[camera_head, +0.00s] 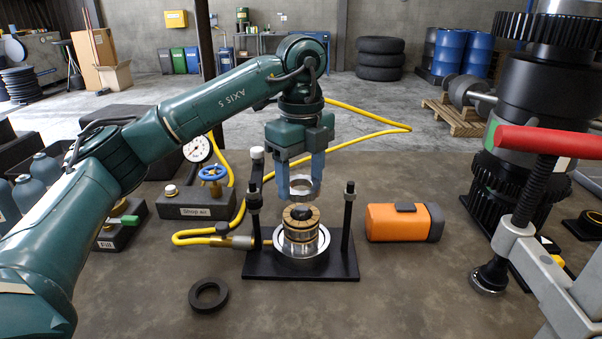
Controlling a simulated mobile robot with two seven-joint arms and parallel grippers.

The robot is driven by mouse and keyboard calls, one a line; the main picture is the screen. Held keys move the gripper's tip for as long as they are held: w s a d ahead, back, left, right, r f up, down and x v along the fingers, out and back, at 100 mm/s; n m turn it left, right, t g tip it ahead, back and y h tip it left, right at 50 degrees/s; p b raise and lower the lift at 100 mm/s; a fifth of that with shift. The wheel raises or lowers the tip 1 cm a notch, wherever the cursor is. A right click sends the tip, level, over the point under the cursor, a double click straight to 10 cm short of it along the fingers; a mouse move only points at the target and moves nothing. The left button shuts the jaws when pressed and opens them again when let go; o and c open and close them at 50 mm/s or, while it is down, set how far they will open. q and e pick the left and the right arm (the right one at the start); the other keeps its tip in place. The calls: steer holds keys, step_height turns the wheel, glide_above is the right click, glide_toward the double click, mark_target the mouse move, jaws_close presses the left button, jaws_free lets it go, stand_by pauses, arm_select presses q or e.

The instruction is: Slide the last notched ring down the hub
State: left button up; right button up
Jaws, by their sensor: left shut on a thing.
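My left gripper (302,188) points straight down with its blue fingers shut on a thin grey notched ring (302,197). It holds the ring just above the hub (301,212), roughly in line with it; a small gap seems to show between them. The hub is a short upright stack with a tan, segmented top face and a dark centre, brassy bands below, and a wide silver collar (300,261) at its foot. It stands on a black base plate (346,265) between two black posts. The notches on the held ring are too small to make out. My right gripper is out of view.
A black post (347,225) stands right of the hub, another (254,215) left. An orange case (395,222) lies to the right, a loose black ring (208,295) front left. A yellow hose (190,236) runs left of the plate. A red-handled clamp (545,142) is at right.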

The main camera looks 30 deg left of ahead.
arm_select(q)
steer(key=shift+f+b, duration=0.45)
steer(key=shift+f, duration=0.3)
steer(key=shift+f+b, duration=0.45)
steer(key=shift+f, duration=0.15)
steer(key=shift+f+b, duration=0.5)
steer(key=shift+f, duration=0.35)
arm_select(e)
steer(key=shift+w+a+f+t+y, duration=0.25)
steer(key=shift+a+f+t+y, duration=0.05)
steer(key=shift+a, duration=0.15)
arm_select(q)
steer(key=o, duration=1.3)
steer(key=shift+c, duration=0.2)
steer(key=shift+r, duration=0.1)
step_height(320, 180, up, 12)
steer(key=p, duration=0.2)
step_height(320, 180, up, 8)
steer(key=p, duration=0.7)
glide_above(301, 209)
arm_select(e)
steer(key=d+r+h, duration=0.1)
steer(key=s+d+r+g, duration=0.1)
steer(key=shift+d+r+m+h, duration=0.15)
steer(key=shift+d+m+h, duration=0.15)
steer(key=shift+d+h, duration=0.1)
